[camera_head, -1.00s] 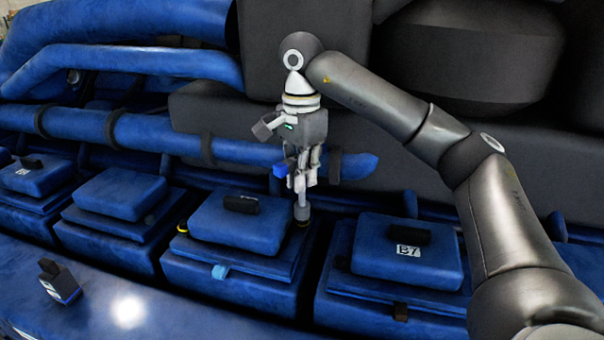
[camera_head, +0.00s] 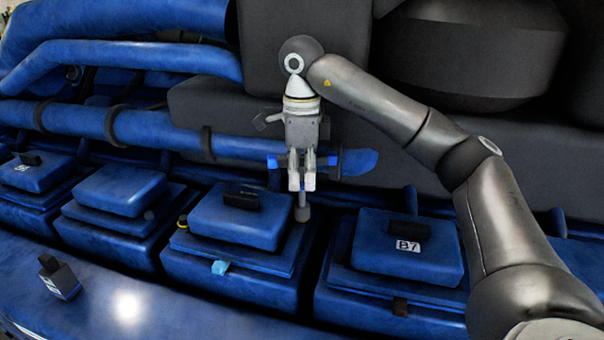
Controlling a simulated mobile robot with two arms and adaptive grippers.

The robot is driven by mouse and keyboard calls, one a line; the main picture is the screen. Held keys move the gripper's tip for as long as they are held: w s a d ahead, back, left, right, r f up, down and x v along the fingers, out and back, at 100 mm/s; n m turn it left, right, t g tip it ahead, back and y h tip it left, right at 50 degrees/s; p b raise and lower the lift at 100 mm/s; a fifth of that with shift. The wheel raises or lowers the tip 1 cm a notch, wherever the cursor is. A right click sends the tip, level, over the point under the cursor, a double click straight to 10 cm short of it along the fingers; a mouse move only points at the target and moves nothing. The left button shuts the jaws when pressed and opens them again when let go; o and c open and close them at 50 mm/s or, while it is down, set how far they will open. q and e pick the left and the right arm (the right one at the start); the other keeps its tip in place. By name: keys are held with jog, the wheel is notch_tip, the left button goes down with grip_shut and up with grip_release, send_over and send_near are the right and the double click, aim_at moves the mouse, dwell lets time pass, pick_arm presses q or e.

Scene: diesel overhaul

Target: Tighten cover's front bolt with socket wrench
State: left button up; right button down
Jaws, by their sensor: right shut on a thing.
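My right gripper (camera_head: 302,183) points down and is shut on the socket wrench. The wrench's blue handle parts (camera_head: 273,162) show on both sides of the fingers, and its grey shaft and socket (camera_head: 302,211) reach down below them. The socket is at the right edge of a blue cover (camera_head: 240,222) with a black handle on top. Any bolt under the socket is hidden, and I cannot tell whether the socket is seated on it. My left gripper is not in view.
Similar blue covers stand in a row, one labelled B7 (camera_head: 405,252) to the right and others (camera_head: 122,190) to the left. A blue pipe (camera_head: 160,132) runs behind. A small dark block (camera_head: 60,277) is on the blue ledge (camera_head: 150,310) in front, which is otherwise mostly clear.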

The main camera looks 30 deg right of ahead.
jog(key=m, duration=0.5)
jog(key=shift+m, duration=0.4)
jog(key=m, duration=0.6)
jog(key=shift+m, duration=0.4)
jog(key=m, duration=0.5)
jog(key=shift+f+m, duration=0.1)
jog(key=shift+m, duration=0.2)
jog(key=m, duration=0.6)
jog(key=shift+m, duration=0.3)
